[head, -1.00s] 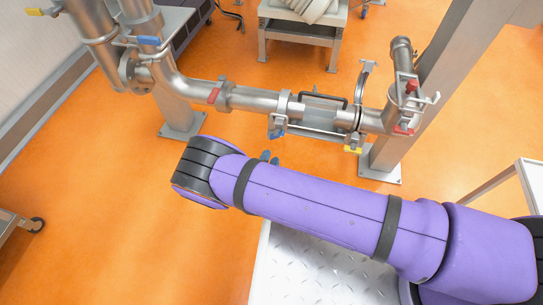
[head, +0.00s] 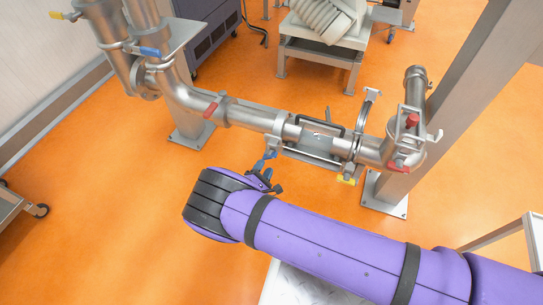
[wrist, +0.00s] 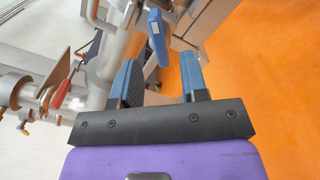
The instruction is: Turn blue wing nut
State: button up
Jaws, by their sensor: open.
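The blue wing nut (head: 271,154) hangs under the clamp at the left end of the clear middle pipe section in the head view. In the wrist view the blue wing nut (wrist: 157,36) is upright, with its lower end showing in the gap between my fingertips. My gripper (wrist: 161,72) is open, with a blue finger on each side and nothing held. In the head view my gripper (head: 261,167) is small, just below the nut and partly hidden by my purple arm. I cannot tell whether a finger touches the nut.
Metal piping (head: 255,115) runs across above my gripper. Red wing nuts (head: 210,110), a yellow one (head: 346,180) and another blue one (head: 150,51) sit on other clamps. A steel post (head: 440,110) stands at right. Orange floor is open at left.

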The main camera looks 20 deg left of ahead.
aim_at(269, 159)
jog(key=shift+w+d, duration=0.15)
jog(key=shift+w, duration=1.4)
jog(key=shift+w+d, duration=0.1)
jog(key=shift+w, duration=1.4)
jog(key=c, duration=0.7)
jog(key=shift+m, duration=0.4)
jog(key=m, duration=0.3)
jog(key=shift+m, duration=2.1)
